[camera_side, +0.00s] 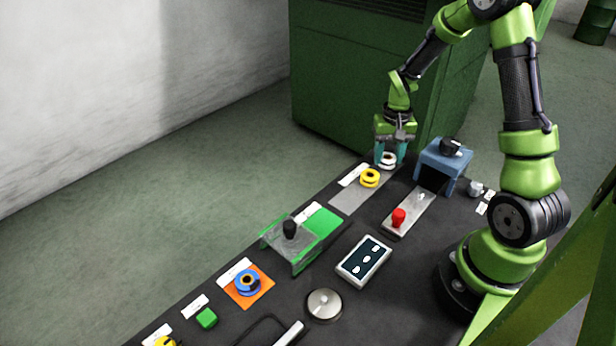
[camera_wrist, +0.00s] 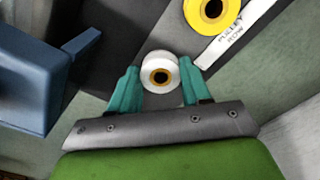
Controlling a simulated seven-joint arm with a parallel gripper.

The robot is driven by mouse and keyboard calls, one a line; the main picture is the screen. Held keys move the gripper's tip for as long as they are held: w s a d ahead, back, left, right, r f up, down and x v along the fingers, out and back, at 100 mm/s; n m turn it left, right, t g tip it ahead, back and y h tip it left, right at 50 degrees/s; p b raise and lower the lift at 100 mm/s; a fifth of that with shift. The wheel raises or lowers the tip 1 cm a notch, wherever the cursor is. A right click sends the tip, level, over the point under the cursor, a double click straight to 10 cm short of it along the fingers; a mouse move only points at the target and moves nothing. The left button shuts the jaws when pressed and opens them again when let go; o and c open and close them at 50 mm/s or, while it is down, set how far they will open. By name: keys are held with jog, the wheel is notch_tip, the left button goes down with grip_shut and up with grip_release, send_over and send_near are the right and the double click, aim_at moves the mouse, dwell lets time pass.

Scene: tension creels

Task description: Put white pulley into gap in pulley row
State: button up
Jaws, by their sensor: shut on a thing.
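The white pulley (camera_side: 388,161) is between the teal fingers of my gripper (camera_side: 389,152) at the far end of the table. In the wrist view, the white pulley (camera_wrist: 149,70) shows its brown-yellow hub, with a finger of my gripper (camera_wrist: 158,84) on each side. My gripper is shut on it. A yellow pulley (camera_side: 369,178) sits on the grey pulley row strip (camera_side: 350,202), just nearer the camera than the white one. The yellow pulley also shows at the top of the wrist view (camera_wrist: 211,27). I cannot tell whether the white pulley touches the surface below.
A white label (camera_wrist: 236,34) reading "PULLEY ROW" lies beside the row. A blue stand (camera_side: 441,160) with a black knob is close to the right of my gripper. A grey plate with a red knob (camera_side: 398,217) and a green fixture (camera_side: 302,237) stand nearer the camera.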

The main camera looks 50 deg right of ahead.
jog(key=shift+f, duration=0.2)
jog(key=shift+f, duration=0.15)
jog(key=o, duration=1.1)
jog(key=shift+c, duration=0.2)
